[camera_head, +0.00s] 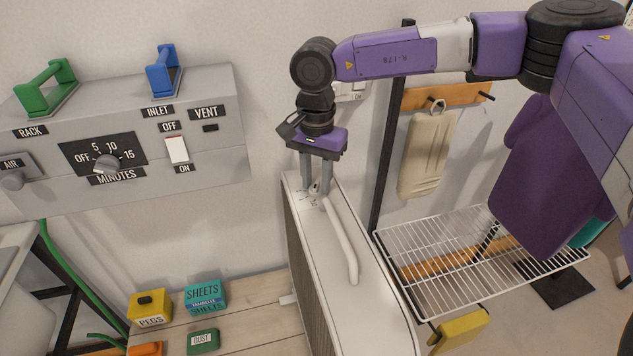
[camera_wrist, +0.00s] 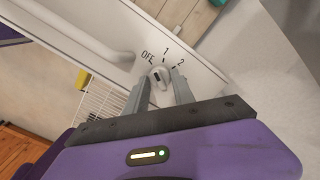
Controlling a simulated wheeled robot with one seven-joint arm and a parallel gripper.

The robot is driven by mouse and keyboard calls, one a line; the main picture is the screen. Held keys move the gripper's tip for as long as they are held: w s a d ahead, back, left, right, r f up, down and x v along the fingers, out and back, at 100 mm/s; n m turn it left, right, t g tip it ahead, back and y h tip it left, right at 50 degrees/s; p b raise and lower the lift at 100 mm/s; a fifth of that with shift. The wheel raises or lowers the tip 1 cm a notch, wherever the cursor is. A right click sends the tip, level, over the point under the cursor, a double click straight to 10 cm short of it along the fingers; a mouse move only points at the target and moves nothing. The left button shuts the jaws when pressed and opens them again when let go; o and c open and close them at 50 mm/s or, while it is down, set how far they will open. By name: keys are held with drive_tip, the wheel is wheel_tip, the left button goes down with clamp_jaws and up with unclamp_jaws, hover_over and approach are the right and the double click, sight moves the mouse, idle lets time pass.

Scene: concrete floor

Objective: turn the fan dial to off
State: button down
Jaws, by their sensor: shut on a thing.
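The fan (camera_head: 375,310) is a tall box with a white top and a pale bar handle (camera_head: 341,240). Its small white dial (camera_wrist: 158,73) sits on the top near the far end, with printed marks OFF, 1 and 2 around it in the wrist view. My gripper (camera_head: 316,190) points down over that end. In the wrist view its two fingers (camera_wrist: 159,80) are on either side of the dial and closed on it. The dial has a dark mark, but I cannot tell which setting it points to. In the head view the fingers mostly hide the dial.
A grey wall panel (camera_head: 215,145) with a timer knob, switch and green and blue handles is at left. A wooden surface (camera_head: 255,315) holds several small boxes. A wire rack (camera_head: 450,285) stands right of the fan, close to it. Cloths hang behind the rack.

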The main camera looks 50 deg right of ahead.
sight(316, 183)
drive_tip(key=shift+n, duration=0.7)
drive_tip(key=c, duration=1.1)
unclamp_jaws()
drive_tip(key=shift+o, duration=0.2)
drive_tip(key=shift+r, duration=0.1)
wheel_tip(316, 183, up, 8)
drive_tip(key=shift+f+b, duration=0.15)
drive_tip(key=shift+b, duration=0.25)
